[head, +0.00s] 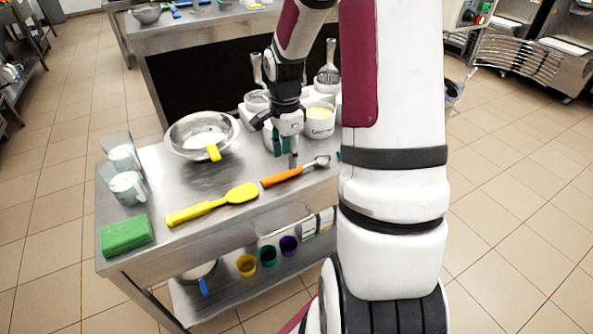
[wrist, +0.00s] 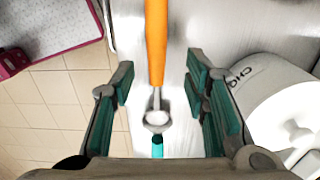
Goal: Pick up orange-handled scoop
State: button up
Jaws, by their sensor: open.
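The orange-handled scoop (head: 290,172) lies on the metal table, its orange handle toward the left and its metal bowl toward the right. In the wrist view the scoop (wrist: 155,50) runs between my open fingers, handle at the top and metal bowl lower down. My gripper (head: 285,155) points down just above the scoop in the head view. In the wrist view my gripper (wrist: 162,100) has teal pads on both sides, apart from the scoop. A small teal thing (wrist: 157,148) shows just below the bowl.
A yellow spatula (head: 212,204), a green sponge (head: 126,234) and a metal bowl (head: 180,140) share the metal table (head: 165,180). White tubs (head: 319,122) stand behind my gripper; one white tub (wrist: 285,112) is close to the right finger in the wrist view.

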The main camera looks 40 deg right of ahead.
aim_at(286, 171)
jog(key=shift+s+a+f, duration=0.1)
jog(key=shift+a+f, duration=0.1)
jog(key=shift+f, duration=1.1)
jog(key=shift+a+f, duration=0.15)
jog(key=shift+f, duration=1.15)
grip_shut()
